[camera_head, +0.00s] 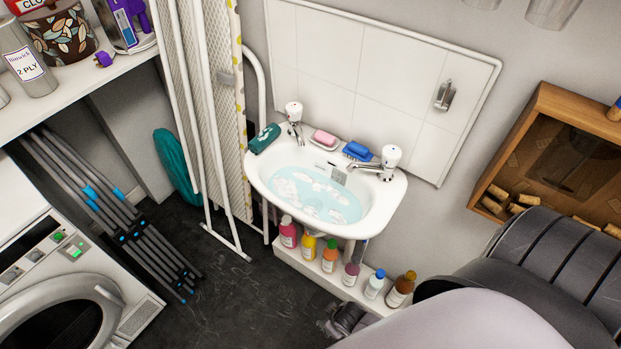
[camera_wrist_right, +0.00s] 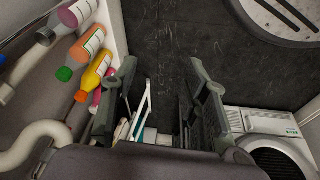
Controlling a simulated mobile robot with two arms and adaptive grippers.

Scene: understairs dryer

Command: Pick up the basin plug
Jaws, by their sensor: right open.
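I cannot make out a basin plug for certain in either view. The white basin (camera_head: 258,172) is on the wall in the head view, with bluish water and white foam (camera_head: 315,195) covering its bottom. My right gripper (camera_wrist_right: 163,70) is open, with its two fingers apart and nothing seen between them in the right wrist view. In the head view part of it (camera_head: 345,318) shows low, below the basin and near the bottles, mostly hidden by my arm. My left gripper is in neither view.
Several bottles (camera_head: 329,255) stand on a white ledge beneath. A wooden cabinet (camera_head: 540,110) is at right, a washing machine (camera_head: 60,280) at left.

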